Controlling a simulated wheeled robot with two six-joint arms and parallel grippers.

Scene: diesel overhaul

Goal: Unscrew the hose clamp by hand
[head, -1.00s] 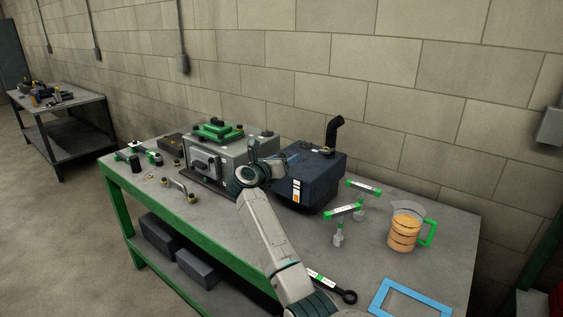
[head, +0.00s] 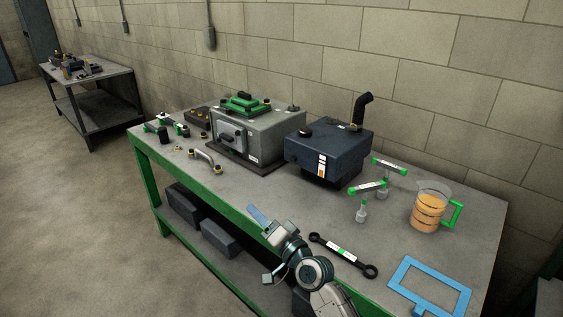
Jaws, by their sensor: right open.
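My right gripper (head: 261,246) is open and empty at the front edge of the workbench, with its fingers spread apart. It is well clear of the grey engine block (head: 255,138) and the dark blue tank (head: 330,150) behind it. The engine block has a green cover (head: 244,104) on top. A black elbow hose (head: 361,106) stands up behind the tank. A bent metal pipe (head: 205,159) lies left of the gripper on the bench. I cannot make out the hose clamp for certain at this size. My left gripper is not in view.
On the workbench (head: 300,209) lie a black wrench (head: 343,256), a blue frame (head: 452,281), two green-topped T-handle tools (head: 362,212) and (head: 383,190), and a jug of orange liquid (head: 428,212). Small parts sit at the left end. The bench middle is clear.

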